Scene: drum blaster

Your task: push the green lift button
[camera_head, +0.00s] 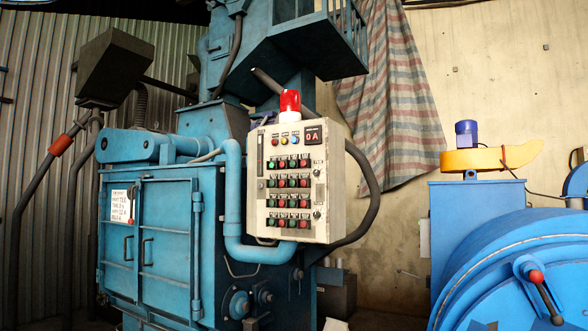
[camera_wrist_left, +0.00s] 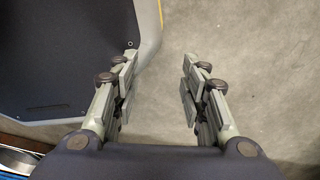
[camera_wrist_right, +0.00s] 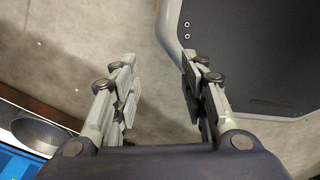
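A beige control panel (camera_head: 253,205) is fixed at the front of the blue drum blaster (camera_head: 180,240) in the head view. It carries rows of paired green and red buttons, with a red beacon on top. Several green buttons show, one of them at the upper left of the rows (camera_head: 271,165); the labels are too small to read, so I cannot tell which is the lift button. My left gripper (camera_wrist_left: 157,88) is open and empty above the floor. My right gripper (camera_wrist_right: 159,88) is open and empty above the floor. Neither gripper shows in the head view.
A blue drum machine (camera_head: 520,265) with a red-knobbed lever stands at the right. A black hose (camera_head: 370,205) curves beside the panel's right side. My dark base shows in both wrist views. A metal round thing (camera_wrist_right: 42,133) lies at the lower left of the right wrist view.

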